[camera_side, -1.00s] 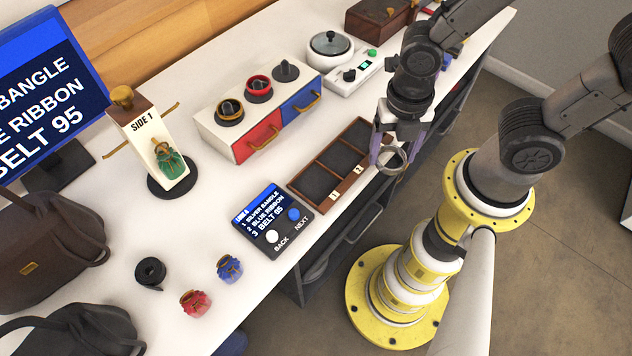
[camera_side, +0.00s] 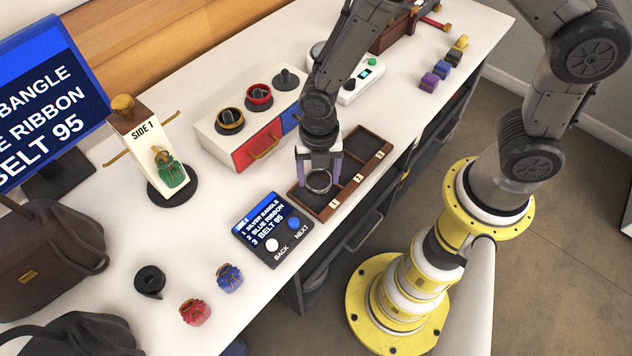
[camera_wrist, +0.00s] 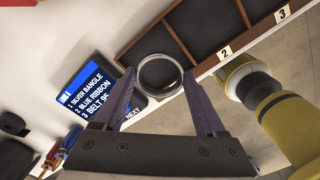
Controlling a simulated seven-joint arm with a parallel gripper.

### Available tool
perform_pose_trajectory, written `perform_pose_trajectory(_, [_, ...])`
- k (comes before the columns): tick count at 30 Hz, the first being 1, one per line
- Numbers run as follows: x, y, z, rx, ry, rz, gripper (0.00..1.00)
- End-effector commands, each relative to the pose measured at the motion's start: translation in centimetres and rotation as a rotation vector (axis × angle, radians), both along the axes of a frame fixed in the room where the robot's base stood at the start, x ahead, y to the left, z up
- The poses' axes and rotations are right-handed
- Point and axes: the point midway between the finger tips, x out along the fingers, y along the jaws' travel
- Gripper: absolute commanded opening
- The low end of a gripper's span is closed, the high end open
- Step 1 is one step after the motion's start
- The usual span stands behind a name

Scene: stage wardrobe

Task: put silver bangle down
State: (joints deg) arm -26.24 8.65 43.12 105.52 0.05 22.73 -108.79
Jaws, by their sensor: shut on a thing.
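The silver bangle (camera_side: 319,190) is a shiny ring between the fingertips of my gripper (camera_side: 319,172). My gripper is shut on it, pointing down. The bangle also shows in the wrist view (camera_wrist: 160,55) between the purple-grey fingers (camera_wrist: 165,92). The brown wooden tray (camera_side: 347,196) has dark compartments with tags 1, 2 and 3 along its front rim. In the side view the bangle is over the compartment by tag 1. That compartment looks empty, though my gripper hides part of it. I cannot tell whether the bangle touches the tray floor.
The tablet (camera_side: 272,228) lists silver bangle first and stands close left of the tray. The drawer box (camera_side: 215,146) is behind. The table edge runs just before the tray.

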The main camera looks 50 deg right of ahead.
Motion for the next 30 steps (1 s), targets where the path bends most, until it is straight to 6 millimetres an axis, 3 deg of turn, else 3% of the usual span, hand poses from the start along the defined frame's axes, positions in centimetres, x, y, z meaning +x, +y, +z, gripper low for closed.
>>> perform_pose_trajectory(10, [0.5,0.2,-3.5,-0.001,0.002,0.000,0.19])
perform_pose_trajectory(22, [0.5,0.2,-4.1,-0.001,0.001,0.000,0.19])
perform_pose_trajectory(23, [0.5,0.2,-4.0,0.000,0.000,0.000,0.78])
perform_pose_trajectory(24, [0.5,0.2,-4.0,0.000,0.000,0.000,0.85])
perform_pose_trajectory(30, [0.5,0.2,-4.0,0.000,0.000,0.000,0.85])
